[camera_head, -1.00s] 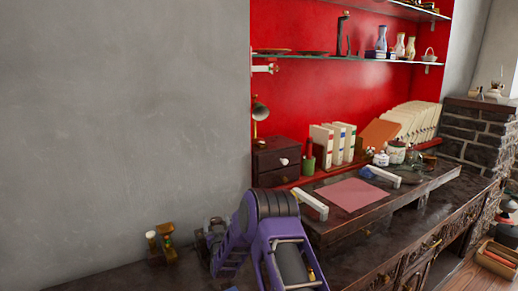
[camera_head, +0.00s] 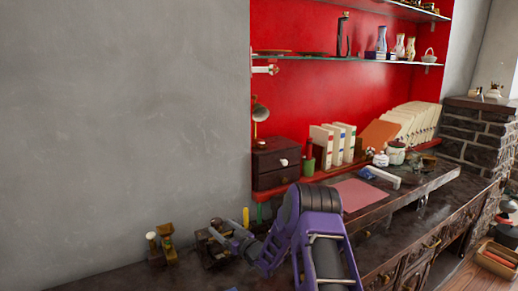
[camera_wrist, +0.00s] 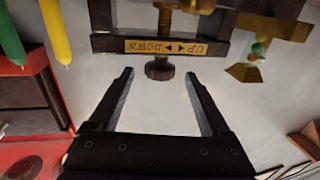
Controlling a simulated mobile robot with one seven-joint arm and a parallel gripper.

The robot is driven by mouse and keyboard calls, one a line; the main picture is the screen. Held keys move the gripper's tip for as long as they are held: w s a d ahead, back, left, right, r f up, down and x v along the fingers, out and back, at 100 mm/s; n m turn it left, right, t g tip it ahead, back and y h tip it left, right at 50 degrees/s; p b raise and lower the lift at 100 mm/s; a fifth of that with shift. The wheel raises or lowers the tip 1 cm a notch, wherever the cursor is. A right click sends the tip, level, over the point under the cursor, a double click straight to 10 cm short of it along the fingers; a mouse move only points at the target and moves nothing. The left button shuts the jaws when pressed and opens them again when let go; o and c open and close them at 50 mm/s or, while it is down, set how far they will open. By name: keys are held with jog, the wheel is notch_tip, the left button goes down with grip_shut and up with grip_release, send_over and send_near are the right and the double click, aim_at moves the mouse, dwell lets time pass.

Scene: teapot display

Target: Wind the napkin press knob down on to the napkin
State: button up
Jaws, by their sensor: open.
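The napkin press shows in the wrist view as a dark frame (camera_wrist: 110,43) with a brass plate (camera_wrist: 163,47) lettered "UP" and "DOWN", seen upside down. A dark round knob (camera_wrist: 160,70) sticks out of the press beside the plate. My gripper (camera_wrist: 160,77) is open, with one finger on each side of the knob and gaps between. I cannot tell whether the knob lies within the finger depth. In the head view the press (camera_head: 207,252) is small and dark at the lower middle, partly hidden by my arm. I cannot make out the napkin.
A brass-and-dark stand (camera_head: 161,242) is left of the press. A yellow candle (camera_wrist: 55,30) and a green candle (camera_wrist: 10,35) are at the left of the wrist view. A dark drawer box (camera_head: 276,163) and a pink mat (camera_head: 360,195) are farther right.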

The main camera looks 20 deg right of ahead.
jog(key=v, duration=1.3)
jog(key=w+d+r+m+t+h+p, duration=0.1)
jog(key=w+d+r+h, duration=0.1)
jog(key=r, duration=0.7)
jog(key=w+d+r+m+t+h+p, duration=0.1)
jog(key=w+d+r+t+h, duration=0.1)
jog(key=r, duration=0.7)
jog(key=w+d+r+m+t+h+p, duration=0.1)
jog(key=w+d+r+h, duration=0.2)
jog(key=r, duration=0.7)
jog(key=w+h, duration=0.2)
jog(key=w, duration=0.2)
jog(key=shift+w+d, duration=0.25)
jog(key=shift+d, duration=0.1)
jog(key=m+g+h+b, duration=0.2)
jog(key=m+g+h, duration=0.2)
jog(key=m, duration=0.1)
send_near(215, 224)
jog(key=b+x, duration=0.1)
jog(key=x, duration=1.1)
jog(key=shift+b, duration=0.3)
jog(key=shift+r, duration=0.1)
